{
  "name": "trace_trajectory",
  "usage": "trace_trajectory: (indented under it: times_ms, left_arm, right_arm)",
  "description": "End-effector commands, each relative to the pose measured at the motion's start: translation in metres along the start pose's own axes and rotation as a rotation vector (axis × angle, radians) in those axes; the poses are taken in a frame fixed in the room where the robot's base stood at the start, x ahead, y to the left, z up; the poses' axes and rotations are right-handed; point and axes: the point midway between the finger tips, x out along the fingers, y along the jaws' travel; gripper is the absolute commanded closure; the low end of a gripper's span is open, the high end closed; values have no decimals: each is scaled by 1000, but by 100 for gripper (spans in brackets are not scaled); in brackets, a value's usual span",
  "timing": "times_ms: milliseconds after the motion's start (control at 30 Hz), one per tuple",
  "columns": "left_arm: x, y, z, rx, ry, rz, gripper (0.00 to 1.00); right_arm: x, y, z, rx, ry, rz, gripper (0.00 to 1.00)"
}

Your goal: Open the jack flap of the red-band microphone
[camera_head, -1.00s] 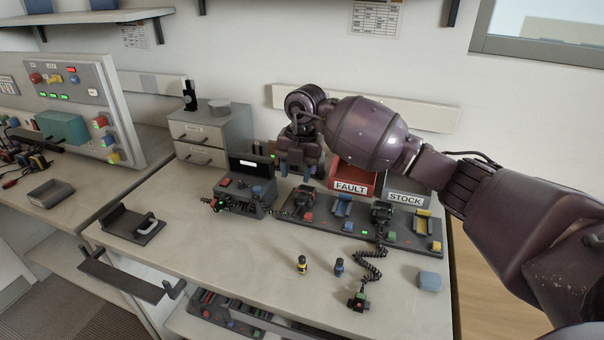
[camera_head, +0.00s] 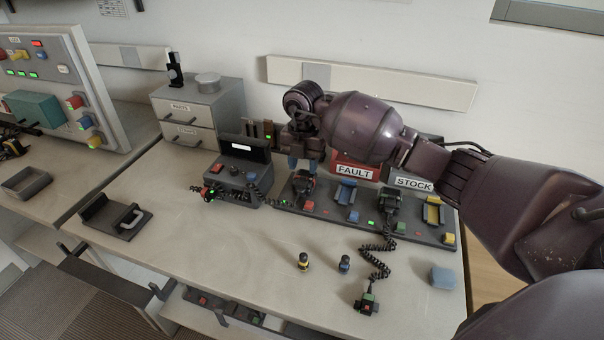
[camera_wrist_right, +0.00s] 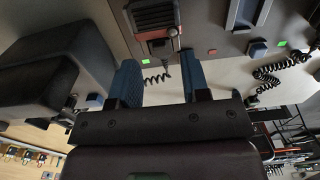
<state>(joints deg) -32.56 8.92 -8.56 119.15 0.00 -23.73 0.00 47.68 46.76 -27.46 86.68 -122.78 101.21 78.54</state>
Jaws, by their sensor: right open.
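A dark microphone with a red band (camera_wrist_right: 155,36) sits in the rack, upper middle of the right wrist view. In the head view, the dark microphone in the leftmost rack slot (camera_head: 305,184), with red at its lower end, appears to be the same one. My right gripper (camera_wrist_right: 160,80) is open and empty, its two blue fingers apart and pointing toward that microphone. In the head view the right gripper (camera_head: 303,163) hangs just above and behind it. I cannot make out the jack flap. My left gripper is not in view.
The rack (camera_head: 335,213) also holds a green-marked microphone (camera_head: 391,203). Another coiled-cord microphone (camera_head: 367,301) lies on the table. A radio unit (camera_head: 240,178) stands left of the rack, and the red FAULT bin (camera_head: 355,171) behind it.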

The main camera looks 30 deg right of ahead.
Motion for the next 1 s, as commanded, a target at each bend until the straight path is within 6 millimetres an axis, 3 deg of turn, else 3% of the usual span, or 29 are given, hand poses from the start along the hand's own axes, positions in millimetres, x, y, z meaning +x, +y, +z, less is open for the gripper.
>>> trace_trajectory:
  times_ms: [33,233,633,667,933,1000]
  left_arm:
    - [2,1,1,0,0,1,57]
    - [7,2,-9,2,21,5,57]
    - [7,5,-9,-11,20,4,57]
    - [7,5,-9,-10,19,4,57]
    - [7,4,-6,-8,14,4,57]
    - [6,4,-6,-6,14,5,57]
  right_arm:
    - [11,0,-1,0,4,-2,57]
    - [30,0,-1,0,2,0,57]
    - [34,0,0,-1,-1,2,57]
    - [34,0,0,-1,0,2,59]
    - [35,0,0,-1,0,2,100]
    - [35,0,0,-1,0,1,100]
